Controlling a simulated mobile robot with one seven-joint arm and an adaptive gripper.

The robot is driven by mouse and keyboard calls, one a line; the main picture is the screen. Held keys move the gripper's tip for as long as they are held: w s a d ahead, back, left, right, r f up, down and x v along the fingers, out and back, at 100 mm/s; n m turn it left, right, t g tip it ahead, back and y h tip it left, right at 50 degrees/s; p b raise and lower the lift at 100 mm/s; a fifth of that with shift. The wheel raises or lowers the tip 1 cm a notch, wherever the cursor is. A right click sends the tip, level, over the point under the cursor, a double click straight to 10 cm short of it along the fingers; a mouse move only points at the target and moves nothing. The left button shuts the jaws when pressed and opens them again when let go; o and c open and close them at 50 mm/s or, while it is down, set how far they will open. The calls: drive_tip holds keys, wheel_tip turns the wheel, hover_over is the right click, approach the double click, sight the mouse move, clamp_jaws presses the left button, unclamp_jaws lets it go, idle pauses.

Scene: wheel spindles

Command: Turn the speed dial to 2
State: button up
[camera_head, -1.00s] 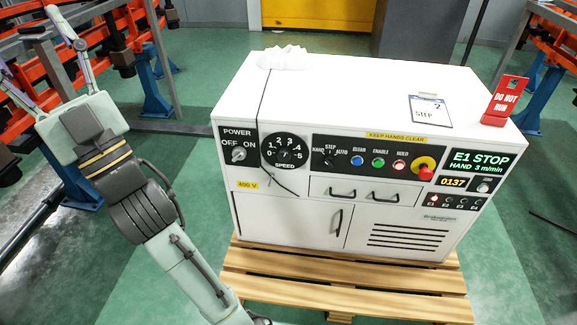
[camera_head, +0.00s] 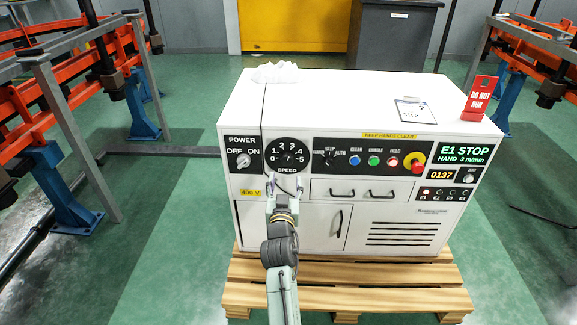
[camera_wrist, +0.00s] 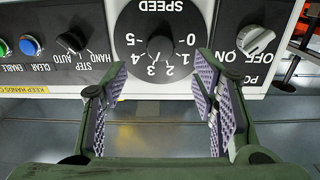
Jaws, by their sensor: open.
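The speed dial (camera_head: 288,158) is a black round plate marked 0 to 5 on the white cabinet's front. Its dark knob (camera_wrist: 160,47) is upside down in the wrist view, with the 2 and 3 on the near side. I cannot clearly tell which number the knob points to. My gripper (camera_wrist: 160,78) is open, with one purple-padded finger on each side of the dial's lower picture area. The knob lies between and beyond the fingertips, not gripped. In the head view my gripper (camera_head: 284,188) is just below the dial.
The power switch (camera_head: 243,160) is left of the dial. A mode selector (camera_head: 329,159), coloured buttons and a red emergency stop (camera_head: 418,168) are to the right. A thin black cord (camera_head: 263,115) hangs down by the dial. The display (camera_head: 461,155) reads E1 STOP, HAND 3 m/min.

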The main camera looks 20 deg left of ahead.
sight(287, 162)
drive_tip(key=p+x, duration=0.1)
drive_tip(key=x, duration=0.7)
drive_tip(key=shift+w+a, duration=0.15)
drive_tip(key=shift+w, duration=0.15)
drive_tip(key=shift+c, duration=0.5)
drive_tip(key=c, duration=1.1)
